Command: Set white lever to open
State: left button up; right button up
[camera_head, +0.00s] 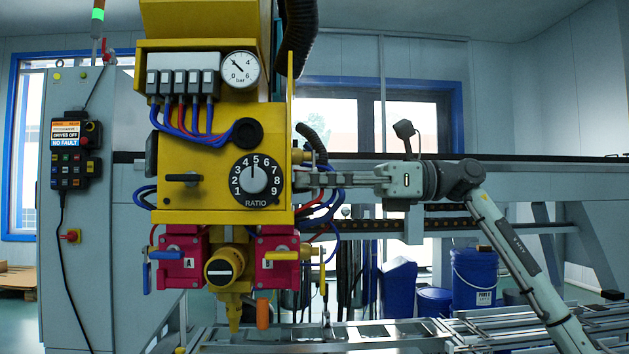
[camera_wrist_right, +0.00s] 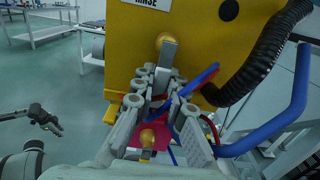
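A pale lever (camera_wrist_right: 167,56) on a yellow pivot shows in the right wrist view, on the yellow machine face below a label ending in "INSE"; I take it as the white lever. It points down toward my right gripper (camera_wrist_right: 161,78), whose fingers lie on either side of its lower end. Whether they press on it I cannot tell. In the head view, my right gripper (camera_head: 302,180) reaches the right side of the yellow panel (camera_head: 222,128), and the lever is hidden. My left gripper (camera_wrist_right: 50,122) shows at the far left of the wrist view, open and empty.
Blue hoses (camera_wrist_right: 268,128) and a black ribbed hose (camera_wrist_right: 262,55) run close to the right gripper. The front carries a ratio dial (camera_head: 256,180), a gauge (camera_head: 240,69), and red blocks A (camera_head: 183,268) and B (camera_head: 278,243). Blue buckets (camera_head: 474,280) stand behind.

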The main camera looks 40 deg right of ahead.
grip_shut()
jog(key=m, duration=0.3)
jog(key=s+a+m, duration=0.1)
jog(key=m, duration=0.2)
jog(key=s+r+m, duration=0.1)
jog(key=m, duration=0.2)
jog(key=shift+s+a, duration=0.1)
jog(key=shift+a, duration=0.1)
pick_arm(q)
jog(key=f+p, duration=0.1)
jog(key=f, duration=0.1)
jog(key=w+f+p, duration=0.1)
jog(key=f, duration=0.2)
jog(key=shift+d+f, duration=0.1)
jog(key=shift+d, duration=0.05)
pick_arm(e)
jog(key=r+m, duration=0.1)
jog(key=m, duration=0.5)
jog(key=s+r+m, duration=0.1)
jog(key=m, duration=0.2)
jog(key=shift+a+r, duration=0.25)
jog(key=shift+r, duration=0.05)
pick_arm(q)
jog(key=shift+f, duration=0.15)
